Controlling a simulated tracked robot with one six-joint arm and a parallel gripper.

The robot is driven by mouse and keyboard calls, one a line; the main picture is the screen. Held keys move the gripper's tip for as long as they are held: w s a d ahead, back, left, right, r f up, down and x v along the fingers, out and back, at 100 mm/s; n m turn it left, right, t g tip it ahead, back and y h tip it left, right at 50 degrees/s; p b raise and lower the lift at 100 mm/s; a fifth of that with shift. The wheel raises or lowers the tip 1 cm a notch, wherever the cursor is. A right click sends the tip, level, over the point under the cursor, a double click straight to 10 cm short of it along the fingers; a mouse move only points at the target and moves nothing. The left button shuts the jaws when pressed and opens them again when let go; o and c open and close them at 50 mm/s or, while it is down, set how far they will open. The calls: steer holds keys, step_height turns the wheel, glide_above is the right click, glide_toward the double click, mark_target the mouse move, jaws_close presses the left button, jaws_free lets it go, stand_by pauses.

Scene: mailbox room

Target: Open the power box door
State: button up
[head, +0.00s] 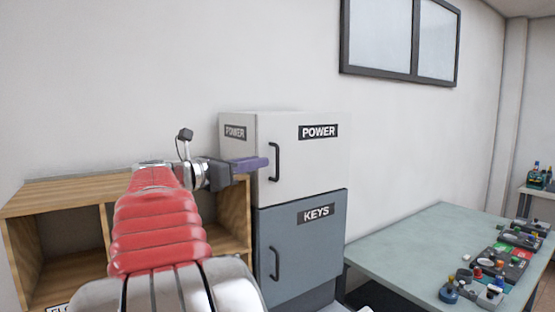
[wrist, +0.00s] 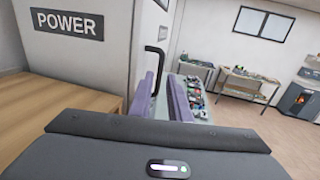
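The power box (head: 298,155) is a white cabinet with a POWER label on its front and another on its left side. Its door looks closed, flush with the box. A black bar handle (head: 275,162) stands upright at the door's left edge. My gripper (head: 262,163), with purple fingers, is just left of the handle at about its height. In the wrist view, the two fingers (wrist: 160,92) are apart with nothing held, and the handle (wrist: 162,62) shows beyond and between the fingertips. I cannot tell whether a fingertip touches it. The box's side (wrist: 95,45) fills the upper left.
A grey KEYS cabinet (head: 305,245) with its own handle sits below the power box. A wooden shelf unit (head: 70,190) stands to the left. A pale table (head: 420,245) with several control devices stands to the right. Wall space in front of the door's right is clear.

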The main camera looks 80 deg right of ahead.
mark_target(277, 176)
steer(key=x, duration=0.8)
steer(key=shift+s+d, duration=0.2)
steer(key=shift+d, duration=0.1)
steer(key=shift+c, duration=0.4)
jaws_close()
